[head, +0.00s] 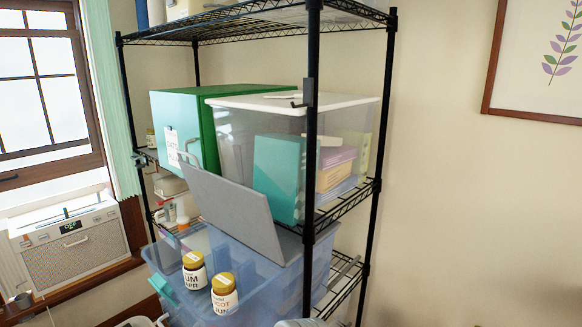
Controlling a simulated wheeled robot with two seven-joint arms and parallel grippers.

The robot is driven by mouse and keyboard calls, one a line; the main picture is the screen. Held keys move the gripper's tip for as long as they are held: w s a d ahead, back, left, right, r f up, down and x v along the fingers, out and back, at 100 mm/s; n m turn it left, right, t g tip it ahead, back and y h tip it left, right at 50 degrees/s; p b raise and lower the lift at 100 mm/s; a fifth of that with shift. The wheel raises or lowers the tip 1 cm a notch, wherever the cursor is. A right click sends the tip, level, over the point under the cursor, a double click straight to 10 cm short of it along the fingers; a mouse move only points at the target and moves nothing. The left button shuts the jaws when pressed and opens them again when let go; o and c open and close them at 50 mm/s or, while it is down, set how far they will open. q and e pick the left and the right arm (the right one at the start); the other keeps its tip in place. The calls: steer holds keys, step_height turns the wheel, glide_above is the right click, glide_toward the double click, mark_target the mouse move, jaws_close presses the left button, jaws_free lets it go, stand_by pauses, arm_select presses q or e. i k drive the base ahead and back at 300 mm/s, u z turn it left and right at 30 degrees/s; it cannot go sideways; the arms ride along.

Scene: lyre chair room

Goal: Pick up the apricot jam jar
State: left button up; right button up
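The apricot jam jar (224,298) has a gold lid and a white label, on which "COT" can be read. It stands upright on the blue translucent plastic bin (185,308), near its front. A second, similar jar (194,273), its label showing "UM", stands close behind it to the left. Neither of my grippers can be made out in the head view. Only small pale and grey shapes, too cut off to identify, show at the bottom edge.
A grey laptop-like panel (232,210) leans just behind the jars. The black wire shelf's front post (311,150) rises to the right of them. Above are a green box (178,125) and a clear white-lidded bin (345,115). A radio-like appliance (70,240) sits by the window.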

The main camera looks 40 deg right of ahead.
mark_target(224, 291)
steer(key=z, duration=1.65)
steer(key=k, duration=1.5)
steer(key=u, duration=0.6)
steer(key=i, duration=1.65)
steer(key=z, duration=0.05)
